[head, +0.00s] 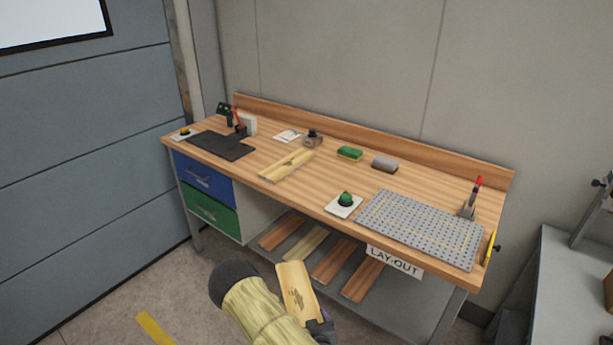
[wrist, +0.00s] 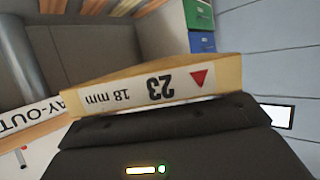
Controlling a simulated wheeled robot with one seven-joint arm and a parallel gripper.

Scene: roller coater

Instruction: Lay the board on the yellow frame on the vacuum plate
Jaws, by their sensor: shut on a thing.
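The board (head: 296,288) is a light wooden piece with a dark mark on its face. It is in my gripper (head: 321,327), low in front of the bench and off its top. In the wrist view the board (wrist: 215,75) shows its edge, with a white label reading "23", "18 mm" and a red triangle, upside down. My gripper is shut on it; my arm partly hides the jaws in the head view. The vacuum plate (head: 415,228) is a grey perforated plate at the right end of the bench top. Thin yellow lines of the frame show faintly on it; no board lies there.
A green button on a white base (head: 345,201) stands left of the plate. A red-handled lever (head: 472,198) stands at its back right corner. A green sponge (head: 349,153) and grey block (head: 384,164) lie behind. Boards lie on the lower shelf, by the LAY-OUT sign (head: 394,262).

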